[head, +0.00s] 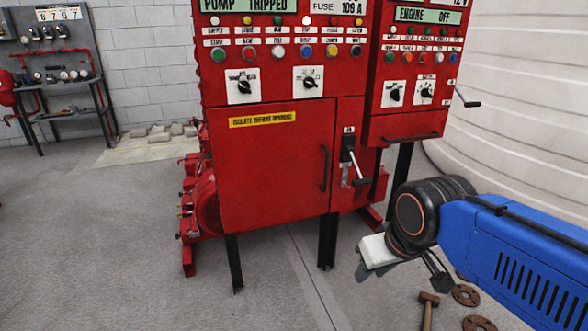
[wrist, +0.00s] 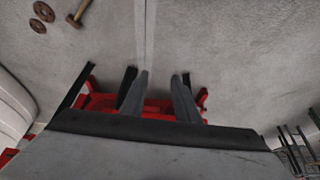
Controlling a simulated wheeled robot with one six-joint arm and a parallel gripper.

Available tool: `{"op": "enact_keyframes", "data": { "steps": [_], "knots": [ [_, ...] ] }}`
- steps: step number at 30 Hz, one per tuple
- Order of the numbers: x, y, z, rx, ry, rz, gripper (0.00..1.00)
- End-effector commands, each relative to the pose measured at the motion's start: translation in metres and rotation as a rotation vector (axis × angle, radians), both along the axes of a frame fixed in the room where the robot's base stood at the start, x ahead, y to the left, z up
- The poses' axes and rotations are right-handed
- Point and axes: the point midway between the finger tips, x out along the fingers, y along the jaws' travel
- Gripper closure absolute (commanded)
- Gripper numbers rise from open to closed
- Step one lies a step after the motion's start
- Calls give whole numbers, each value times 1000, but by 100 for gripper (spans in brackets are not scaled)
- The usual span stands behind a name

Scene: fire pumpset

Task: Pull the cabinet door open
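The red cabinet door (head: 270,165) sits flush in the front of the pump panel and looks shut. It carries a yellow label (head: 262,119) and a dark vertical bar handle (head: 323,168) near its right edge. My gripper (head: 403,276) is below and to the right of the handle, clear of it, over the floor. In the wrist view my gripper (wrist: 160,78) shows two grey fingers spread apart with nothing between them. The wrist view shows floor and the red base of the pumpset (wrist: 155,106), but I cannot make out the door handle there.
A lever switch (head: 352,160) juts out just right of the door. A second red panel (head: 415,75) with a dark bar stands at the right. Black legs (head: 327,240) support the cabinet. A hammer (head: 428,308) and rusty flanges (head: 466,295) lie on the floor. Floor before the door is clear.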

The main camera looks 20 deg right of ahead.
Motion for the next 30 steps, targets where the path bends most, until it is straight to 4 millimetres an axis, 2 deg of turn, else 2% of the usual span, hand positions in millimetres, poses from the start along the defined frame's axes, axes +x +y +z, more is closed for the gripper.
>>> {"op": "enact_keyframes", "data": {
  "steps": [5, 12, 18, 24, 30],
  "knots": [
    [35, -3, 35, 0, 4, -17, 72],
    [110, -10, 99, 1, 9, -53, 72],
    [176, -19, 143, 1, 14, -84, 72],
    [244, -29, 178, 1, 18, -116, 72],
    [304, -39, 202, 1, 21, -142, 72]
  ]
}}
